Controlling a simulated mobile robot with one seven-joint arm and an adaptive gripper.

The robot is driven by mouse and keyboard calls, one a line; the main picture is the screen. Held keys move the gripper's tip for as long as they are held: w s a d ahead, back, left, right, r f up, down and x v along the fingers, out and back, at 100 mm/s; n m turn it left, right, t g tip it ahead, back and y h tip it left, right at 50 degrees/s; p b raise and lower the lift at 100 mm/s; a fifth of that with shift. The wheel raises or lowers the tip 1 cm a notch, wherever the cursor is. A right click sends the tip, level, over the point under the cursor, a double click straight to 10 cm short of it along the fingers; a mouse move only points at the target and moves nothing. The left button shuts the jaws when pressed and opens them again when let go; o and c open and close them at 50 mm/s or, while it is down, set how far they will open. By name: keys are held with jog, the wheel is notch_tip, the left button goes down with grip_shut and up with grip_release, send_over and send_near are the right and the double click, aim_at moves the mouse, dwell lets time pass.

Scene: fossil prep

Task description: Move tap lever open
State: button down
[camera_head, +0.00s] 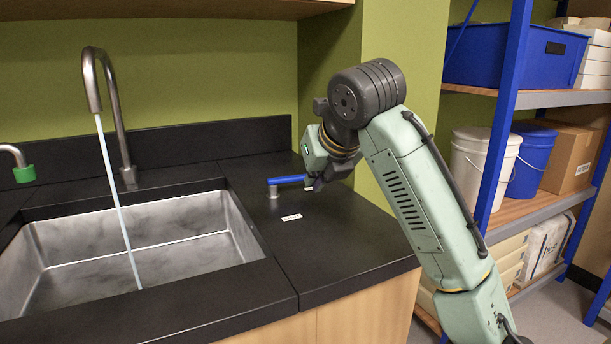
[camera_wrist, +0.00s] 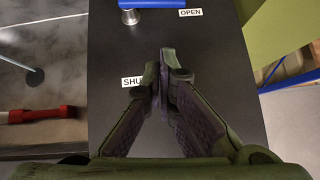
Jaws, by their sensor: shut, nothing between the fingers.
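The tap lever (camera_head: 287,180) is a blue bar on a short metal post (camera_head: 272,191), on the black counter right of the sink. In the wrist view the lever (camera_wrist: 152,3) shows at the top edge, cut off, reaching from its post (camera_wrist: 130,15) toward the OPEN label (camera_wrist: 191,12). A SHUT label (camera_wrist: 132,81), partly covered by a finger, lies nearer my gripper. My gripper (camera_wrist: 167,55) is shut and empty. In the head view my gripper (camera_head: 318,184) is by the lever's right end; I cannot tell whether they touch. Water (camera_head: 117,200) runs from the spout (camera_head: 92,85).
The steel sink (camera_head: 235,225) is left of the lever. A second tap with a green end (camera_head: 24,174) is at the far left. A green wall stands behind the counter, and a blue-framed shelf (camera_head: 505,110) is at right. A red bar (camera_wrist: 40,114) shows in the wrist view.

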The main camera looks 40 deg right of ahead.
jog(key=x, duration=0.6)
jog(key=w, duration=0.1)
jog(key=w+d+p, duration=0.1)
jog(key=w, duration=0.1)
jog(key=shift+w+d+f, duration=0.1)
jog(key=shift+w+f, duration=0.05)
jog(key=shift+f, duration=0.05)
jog(key=shift+w+d+f, duration=0.1)
jog(key=shift+w+d, duration=0.05)
jog(key=shift+w, duration=0.35)
